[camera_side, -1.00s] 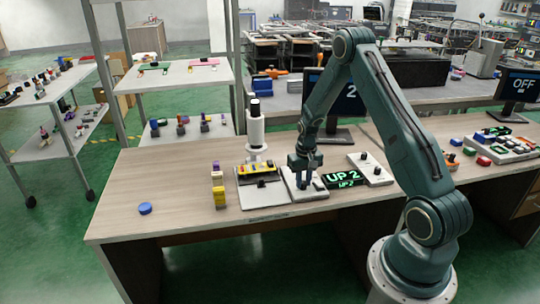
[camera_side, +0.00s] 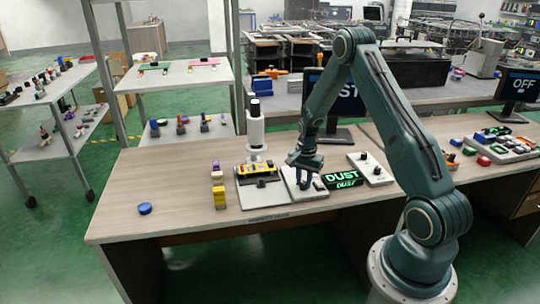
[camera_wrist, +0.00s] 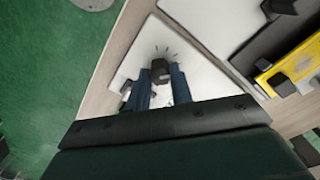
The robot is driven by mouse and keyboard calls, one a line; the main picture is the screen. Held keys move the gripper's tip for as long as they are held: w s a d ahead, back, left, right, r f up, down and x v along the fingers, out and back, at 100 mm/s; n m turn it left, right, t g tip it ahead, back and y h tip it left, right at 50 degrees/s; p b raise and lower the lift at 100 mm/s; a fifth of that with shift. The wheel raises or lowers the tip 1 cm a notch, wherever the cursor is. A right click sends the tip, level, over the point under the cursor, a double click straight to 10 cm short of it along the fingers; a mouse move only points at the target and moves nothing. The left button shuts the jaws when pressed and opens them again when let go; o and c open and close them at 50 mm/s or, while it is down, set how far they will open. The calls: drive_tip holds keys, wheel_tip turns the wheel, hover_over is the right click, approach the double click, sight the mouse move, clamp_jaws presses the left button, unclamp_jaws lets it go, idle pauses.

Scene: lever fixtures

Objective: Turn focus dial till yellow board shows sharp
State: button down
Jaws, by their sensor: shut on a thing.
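A white microscope-like stand (camera_side: 256,130) rises at the back of a plate, with a yellow board (camera_side: 261,171) under it. The yellow board also shows in the wrist view (camera_wrist: 296,66). My gripper (camera_side: 305,180) is shut on a dark dial (camera_wrist: 160,70) on a white panel (camera_side: 312,192); tick marks fan around the dial in the wrist view. The monitor (camera_side: 346,98) behind is partly hidden by my arm; only letters like "ST" show.
Another white panel (camera_side: 370,168) with knobs stands right of the display. A stack of yellow and purple blocks (camera_side: 218,190) and a blue disc (camera_side: 145,208) lie to the left. The table's left part is mostly clear.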

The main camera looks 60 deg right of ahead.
sight(303, 182)
drive_tip(key=shift+m, duration=0.4)
drive_tip(key=c, duration=1.2)
unclamp_jaws()
drive_tip(key=shift+c, duration=0.2)
drive_tip(key=shift+r, duration=0.1)
wheel_tip(303, 182, up, 14)
